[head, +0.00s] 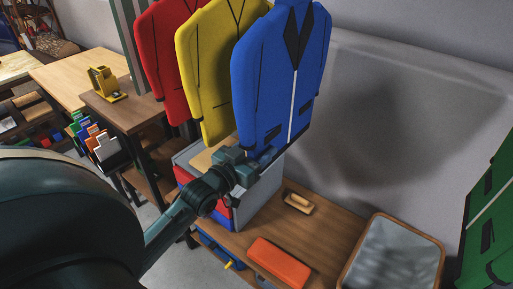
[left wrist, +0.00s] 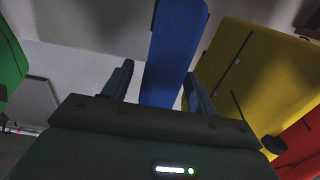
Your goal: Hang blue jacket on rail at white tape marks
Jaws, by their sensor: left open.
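The blue jacket (head: 282,80) hangs upright at the top middle of the head view, in front of the yellow jacket (head: 213,60) and the red jacket (head: 163,50). Its top edge is cut off, and neither the rail nor the white tape marks show. My left gripper (head: 262,158) is at the jacket's lower hem. In the left wrist view its two fingers stand open, with the blue jacket (left wrist: 172,55) seen edge-on between them. I cannot tell whether a finger touches the cloth. My right gripper is not in view.
A green jacket (head: 490,215) hangs at the right edge. Below are a wooden bench (head: 340,230) with an orange box (head: 279,262), a wood-handled tool (head: 299,202) and a grey-lined bin (head: 398,255). A grey wall (head: 410,110) stands behind. Side tables are at left.

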